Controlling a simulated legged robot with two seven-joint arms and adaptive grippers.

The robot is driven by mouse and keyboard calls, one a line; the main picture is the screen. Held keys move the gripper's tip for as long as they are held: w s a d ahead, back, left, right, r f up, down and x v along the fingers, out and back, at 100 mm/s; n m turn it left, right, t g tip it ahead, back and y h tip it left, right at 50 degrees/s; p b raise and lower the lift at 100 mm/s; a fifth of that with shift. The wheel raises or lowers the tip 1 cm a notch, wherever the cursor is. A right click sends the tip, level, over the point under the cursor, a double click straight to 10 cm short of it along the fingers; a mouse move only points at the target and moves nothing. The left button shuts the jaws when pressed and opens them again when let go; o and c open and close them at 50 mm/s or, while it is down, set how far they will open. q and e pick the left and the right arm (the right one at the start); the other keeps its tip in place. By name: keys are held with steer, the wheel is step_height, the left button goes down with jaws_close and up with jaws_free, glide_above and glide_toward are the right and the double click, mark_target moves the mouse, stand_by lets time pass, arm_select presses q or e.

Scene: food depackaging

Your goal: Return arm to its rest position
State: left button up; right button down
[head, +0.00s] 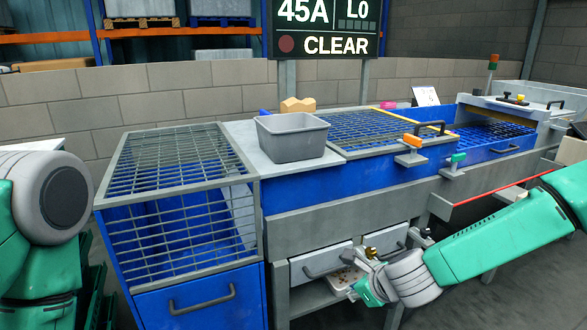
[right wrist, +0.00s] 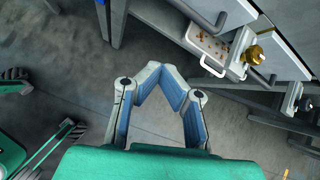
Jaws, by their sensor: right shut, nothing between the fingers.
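My right gripper (head: 357,262) is low in front of the machine's drawers in the head view, at the end of my green arm coming in from the right. In the right wrist view its two blue-padded fingers (right wrist: 152,68) meet at their tips with nothing between them. It points at bare floor there, apart from the bench. My left arm shows at the left edge of the head view, but its gripper is out of sight.
A white tray with brown bits (right wrist: 212,42) sits below the drawers, near a brass knob (right wrist: 254,54). A grey bin (head: 292,137) stands on the counter. A blue cage (head: 180,205) stands left. Grey floor (right wrist: 150,115) is clear beneath my right gripper.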

steer(key=s+f+n+g, duration=0.2)
steer(key=s+f+n, duration=0.65)
steer(key=s, duration=0.25)
steer(key=s+d+f+n+g+h, duration=0.1)
steer(key=s+d+n, duration=0.3)
steer(key=s+n, duration=0.2)
steer(key=s+d+f+n+g+h+p, duration=0.1)
steer(key=s+d+n+g, duration=0.1)
steer(key=s+n, duration=0.5)
steer(key=s+d+f+n+g+h, duration=0.1)
steer(key=s+d+n, duration=0.4)
steer(key=s, duration=0.6)
steer(key=shift+s+d+n+g, duration=0.35)
steer(key=shift+n+g, duration=0.05)
steer(key=shift+n, duration=0.65)
